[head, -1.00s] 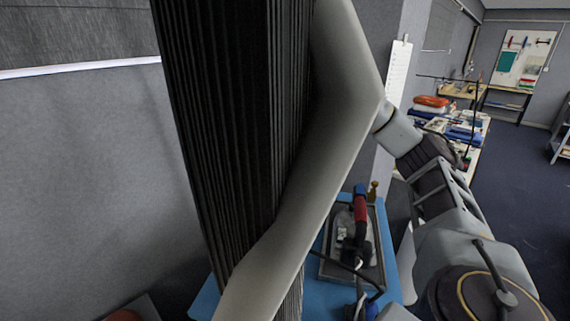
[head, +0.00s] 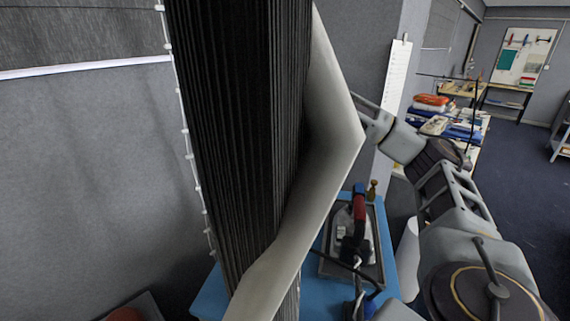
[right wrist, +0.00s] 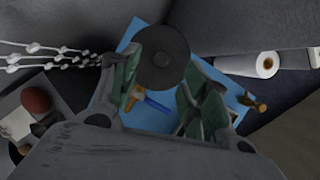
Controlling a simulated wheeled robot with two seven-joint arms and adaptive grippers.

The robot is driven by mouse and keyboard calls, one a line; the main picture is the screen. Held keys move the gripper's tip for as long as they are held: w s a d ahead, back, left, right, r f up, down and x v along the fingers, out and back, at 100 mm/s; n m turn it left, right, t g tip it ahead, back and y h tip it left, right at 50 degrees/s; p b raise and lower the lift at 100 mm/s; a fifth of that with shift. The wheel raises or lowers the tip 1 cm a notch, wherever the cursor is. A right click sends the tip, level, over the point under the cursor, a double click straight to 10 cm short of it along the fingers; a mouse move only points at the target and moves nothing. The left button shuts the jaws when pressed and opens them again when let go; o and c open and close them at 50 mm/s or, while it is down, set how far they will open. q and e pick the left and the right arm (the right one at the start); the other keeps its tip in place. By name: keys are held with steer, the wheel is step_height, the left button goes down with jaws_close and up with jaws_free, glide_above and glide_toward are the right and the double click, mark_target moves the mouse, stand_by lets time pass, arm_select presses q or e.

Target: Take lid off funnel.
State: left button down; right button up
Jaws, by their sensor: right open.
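In the right wrist view, my right gripper (right wrist: 161,62) is open, with green pads on its fingers. No gap or contact with the fingers can be made out. A funnel body under it cannot be told apart. In the head view, a tall black pleated shape and a pale bent shape fill the middle close to the camera and hide my right gripper. My right arm comes in from the right behind them. My left gripper is not seen.
A blue table (head: 209,299) bears a tray (head: 376,272) with a red-and-black tool (head: 358,218) and a small brown peg-shaped thing (head: 373,190). White beaded strands (head: 188,150) hang left of the pleated shape. A white roll (right wrist: 264,64) lies right in the wrist view.

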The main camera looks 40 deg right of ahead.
mark_target(285, 156)
steer(key=shift+w+d+f, duration=0.2)
steer(key=shift+f, duration=0.45)
steer(key=shift+p+x, duration=0.55)
steer(key=shift+x, duration=2.05)
steer(key=shift+s, duration=0.15)
steer(key=c, duration=1)
